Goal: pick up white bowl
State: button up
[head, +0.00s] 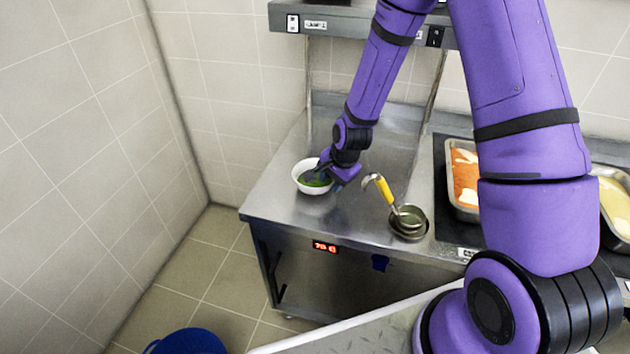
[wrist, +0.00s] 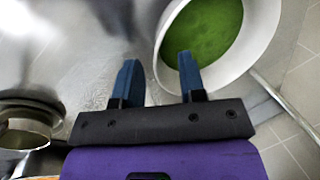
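The white bowl (head: 311,188) stands on the steel counter, left of the middle, with green contents. In the wrist view the bowl (wrist: 268,50) fills the upper right. My gripper (head: 334,175) is at the bowl's right side. In the wrist view my gripper (wrist: 157,78) is open, its two blue fingers apart. The right finger overlaps the bowl's opening and the left finger is outside it, with the near-left rim between them. I cannot tell whether either finger touches the bowl.
A metal pot (head: 409,223) with a yellow-handled ladle (head: 384,190) stands to the right on the counter (head: 300,225). Food trays (head: 462,205) lie farther right. The counter's left edge is near the bowl. A blue bucket (head: 186,342) is on the floor.

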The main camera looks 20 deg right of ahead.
jog(key=shift+x, duration=0.95)
grip_shut()
jog(key=shift+r, duration=0.15)
